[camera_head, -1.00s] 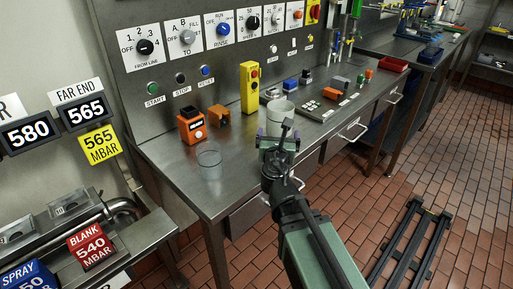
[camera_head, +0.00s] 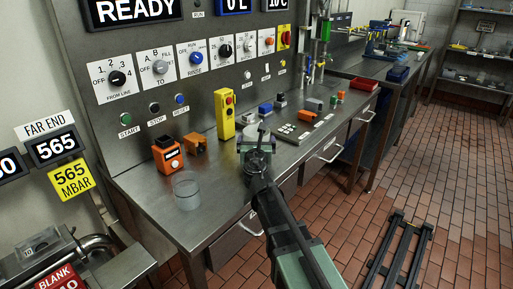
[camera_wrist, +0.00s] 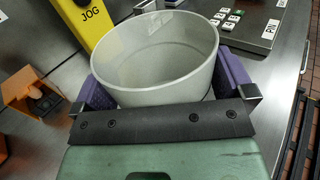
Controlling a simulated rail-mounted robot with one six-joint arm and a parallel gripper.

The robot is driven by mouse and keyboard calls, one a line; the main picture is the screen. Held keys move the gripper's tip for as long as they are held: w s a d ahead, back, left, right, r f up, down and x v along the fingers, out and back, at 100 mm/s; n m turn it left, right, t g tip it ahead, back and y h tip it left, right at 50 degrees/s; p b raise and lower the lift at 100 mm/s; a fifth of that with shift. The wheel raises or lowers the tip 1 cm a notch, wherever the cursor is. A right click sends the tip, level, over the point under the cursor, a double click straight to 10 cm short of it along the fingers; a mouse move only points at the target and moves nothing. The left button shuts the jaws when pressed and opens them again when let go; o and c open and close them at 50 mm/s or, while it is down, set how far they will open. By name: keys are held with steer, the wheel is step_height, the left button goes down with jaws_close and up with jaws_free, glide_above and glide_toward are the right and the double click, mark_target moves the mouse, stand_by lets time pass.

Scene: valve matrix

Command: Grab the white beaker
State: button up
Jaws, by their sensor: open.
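The white beaker (camera_wrist: 155,60) stands upright on the steel bench, seen from above its open rim in the wrist view. My gripper (camera_wrist: 163,88) is open, with one purple finger at the beaker's left side and one at its right. I cannot tell whether either finger touches the wall. In the head view, my gripper (camera_head: 256,152) hides much of the white beaker (camera_head: 250,131).
A clear glass beaker (camera_head: 187,191) stands near the bench's left front. An orange box (camera_head: 167,155) and a yellow pendant (camera_head: 225,115) stand behind. A keypad plate (camera_head: 290,133) lies to the right. The bench's front edge is close.

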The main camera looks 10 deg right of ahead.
steer(key=shift+s, duration=0.1)
steer(key=c, duration=0.6)
steer(key=shift+r, duration=0.1)
